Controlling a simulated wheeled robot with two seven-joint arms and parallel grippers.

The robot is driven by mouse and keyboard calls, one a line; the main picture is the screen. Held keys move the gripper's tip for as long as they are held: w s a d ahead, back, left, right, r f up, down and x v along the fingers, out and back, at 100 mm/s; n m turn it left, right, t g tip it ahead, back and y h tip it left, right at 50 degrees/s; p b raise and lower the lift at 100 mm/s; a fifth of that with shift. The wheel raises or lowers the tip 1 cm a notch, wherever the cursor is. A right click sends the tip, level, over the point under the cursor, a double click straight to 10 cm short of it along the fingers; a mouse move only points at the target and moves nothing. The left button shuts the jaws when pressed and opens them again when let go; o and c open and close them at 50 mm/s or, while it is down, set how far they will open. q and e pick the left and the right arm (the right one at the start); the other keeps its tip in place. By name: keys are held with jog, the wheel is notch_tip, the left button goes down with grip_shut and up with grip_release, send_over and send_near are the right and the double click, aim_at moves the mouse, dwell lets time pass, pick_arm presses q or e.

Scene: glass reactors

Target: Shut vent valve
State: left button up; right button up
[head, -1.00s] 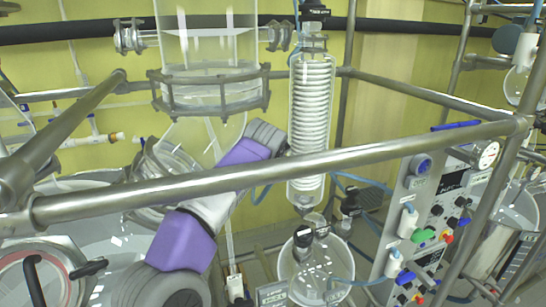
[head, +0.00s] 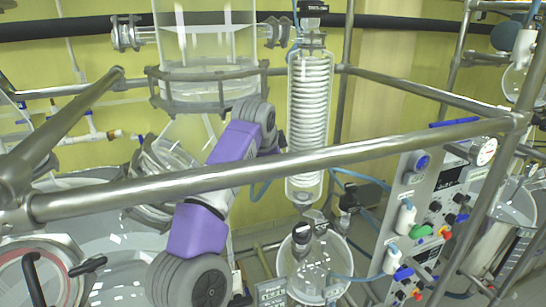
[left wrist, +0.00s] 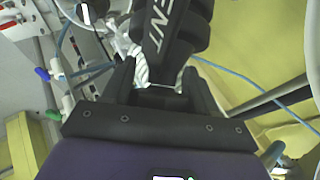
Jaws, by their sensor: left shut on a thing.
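The vent valve's black handle (left wrist: 172,28), with white letters ending in "ENT", fills the top middle of the left wrist view. My left gripper (left wrist: 160,72) has its two black fingers on either side of the handle's near end and is shut on it. A white ribbed piece and a clear part show between the fingers. How far the valve is turned cannot be told. In the head view my purple and grey left arm reaches up behind the front rail, and its gripper is hidden. My right gripper is in neither view.
A steel rail (head: 300,162) crosses in front of my left arm. The glass coil condenser (head: 308,110) stands just right of the arm, above a round flask (head: 316,262). A control panel (head: 428,215) is at the right. A glass vessel (head: 207,50) hangs behind the arm.

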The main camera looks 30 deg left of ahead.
pick_arm(q)
jog(key=o, duration=1)
jog(key=shift+c, duration=0.2)
jog(key=shift+n, duration=0.3)
